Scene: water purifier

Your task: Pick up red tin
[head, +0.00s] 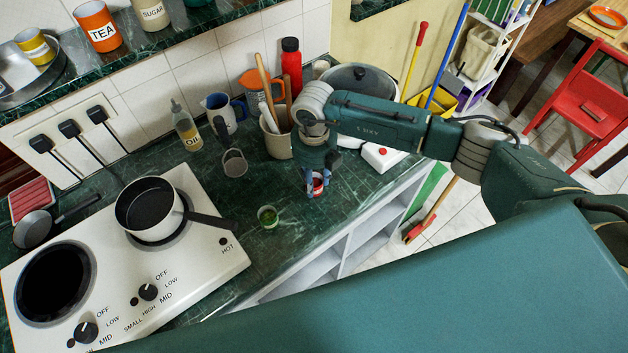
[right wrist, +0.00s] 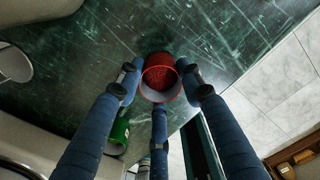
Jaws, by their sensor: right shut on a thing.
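The red tin (head: 316,184) is at the right gripper near the front edge of the dark green counter (head: 270,205). I cannot tell whether the tin is lifted off the counter. My left gripper is not in view.
A green tin (head: 268,216) stands left of the red tin, close to it. A white stove with a pan (head: 148,206) is at left. Open shelves (head: 355,240) are below the counter edge.

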